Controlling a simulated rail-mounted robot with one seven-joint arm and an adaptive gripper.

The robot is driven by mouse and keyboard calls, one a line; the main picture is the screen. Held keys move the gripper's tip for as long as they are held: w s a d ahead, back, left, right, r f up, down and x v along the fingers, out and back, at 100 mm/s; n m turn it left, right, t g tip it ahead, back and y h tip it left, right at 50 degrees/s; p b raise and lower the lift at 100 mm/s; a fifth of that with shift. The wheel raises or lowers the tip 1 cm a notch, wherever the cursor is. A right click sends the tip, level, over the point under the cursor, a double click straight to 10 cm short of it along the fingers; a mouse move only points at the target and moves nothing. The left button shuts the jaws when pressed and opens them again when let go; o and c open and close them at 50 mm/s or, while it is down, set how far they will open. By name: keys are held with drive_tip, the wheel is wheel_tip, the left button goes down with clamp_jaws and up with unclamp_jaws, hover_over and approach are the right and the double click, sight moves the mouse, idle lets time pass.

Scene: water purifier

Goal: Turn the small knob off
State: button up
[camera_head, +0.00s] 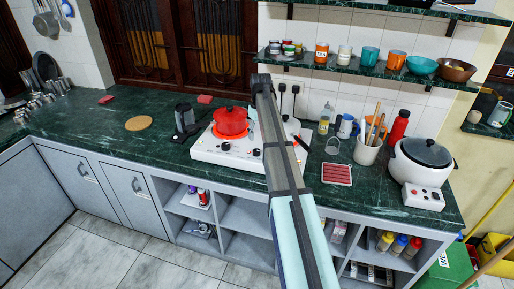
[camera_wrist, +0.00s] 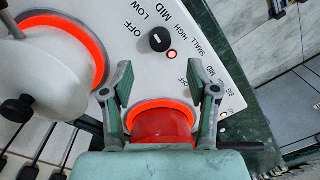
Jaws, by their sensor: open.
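The small knob (camera_wrist: 160,39) is a black round knob on the white stove top (camera_wrist: 130,40), shown in the wrist view beside the words OFF, LOW and MID. A small red light (camera_wrist: 172,54) glows next to it, near the word SMALL. My gripper (camera_wrist: 165,78) is open and empty; its two fingers point toward the panel, with the knob ahead of them and apart from them. In the head view, my arm hides part of the stove (camera_head: 208,150) and my fingers cannot be made out.
A red pot (camera_wrist: 163,128) sits by a glowing ring below my gripper; it also shows in the head view (camera_head: 231,122). A white lidded vessel (camera_wrist: 30,75) covers part of a larger glowing ring. A white rice cooker (camera_head: 422,160) stands at the right. The counter's left is mostly clear.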

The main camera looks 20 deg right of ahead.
sight(257, 150)
drive_tip(key=f+p, duration=0.1)
drive_tip(key=f, duration=0.3)
drive_tip(key=f+p, duration=0.1)
drive_tip(key=f, duration=0.3)
drive_tip(key=shift+a+f, duration=0.2)
drive_tip(key=shift+f, duration=0.05)
clamp_jaws()
